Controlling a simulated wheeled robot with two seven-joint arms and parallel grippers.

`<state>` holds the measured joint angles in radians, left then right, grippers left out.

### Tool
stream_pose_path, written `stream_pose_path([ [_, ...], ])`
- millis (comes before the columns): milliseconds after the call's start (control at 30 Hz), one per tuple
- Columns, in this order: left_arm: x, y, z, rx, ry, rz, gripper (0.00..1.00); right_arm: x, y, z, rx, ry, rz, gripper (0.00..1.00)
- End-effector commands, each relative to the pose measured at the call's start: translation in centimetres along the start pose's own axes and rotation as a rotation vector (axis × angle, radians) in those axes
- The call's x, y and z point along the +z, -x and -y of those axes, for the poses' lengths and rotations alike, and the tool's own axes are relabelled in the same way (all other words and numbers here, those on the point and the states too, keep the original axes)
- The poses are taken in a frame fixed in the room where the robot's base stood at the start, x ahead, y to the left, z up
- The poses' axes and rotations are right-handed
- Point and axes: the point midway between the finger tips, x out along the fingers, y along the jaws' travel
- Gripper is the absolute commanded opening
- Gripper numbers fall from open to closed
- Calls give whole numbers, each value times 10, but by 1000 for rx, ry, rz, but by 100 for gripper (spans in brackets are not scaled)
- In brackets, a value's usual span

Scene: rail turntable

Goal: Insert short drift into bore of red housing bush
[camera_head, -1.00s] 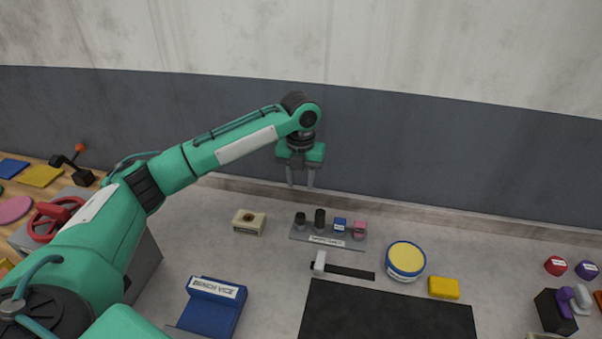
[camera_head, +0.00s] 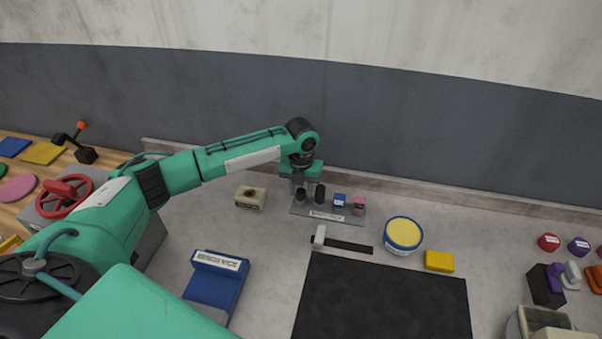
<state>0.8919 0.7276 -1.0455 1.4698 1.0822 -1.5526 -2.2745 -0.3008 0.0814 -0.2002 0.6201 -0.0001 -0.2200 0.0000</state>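A small rack (camera_head: 328,215) with a white label stands near the back wall. It holds a shorter dark cylinder (camera_head: 300,196), which looks like the short drift, a taller dark cylinder (camera_head: 320,194), and a blue and a pink piece. My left gripper (camera_head: 303,187) points down over the rack's left end. Its fingers are apart, close around or just behind the shorter cylinder; contact cannot be told. A red round piece (camera_head: 548,242) with a white label, possibly the red housing bush, sits at the far right; its bore is not visible. My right gripper is out of view.
A beige block (camera_head: 250,196) lies left of the rack. A yellow-lidded tub (camera_head: 403,234), a yellow block (camera_head: 439,261) and a purple piece (camera_head: 579,246) are to the right.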

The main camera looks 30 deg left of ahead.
Motion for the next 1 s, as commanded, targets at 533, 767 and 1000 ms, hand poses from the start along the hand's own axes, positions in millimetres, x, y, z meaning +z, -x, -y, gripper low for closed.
stream_pose_path([
  [533,0,-18,0,0,0,0,30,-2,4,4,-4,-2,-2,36],
  [767,0,-18,0,0,0,1,15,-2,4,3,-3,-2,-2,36],
  [1000,0,-17,0,0,0,1,0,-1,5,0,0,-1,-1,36],
])
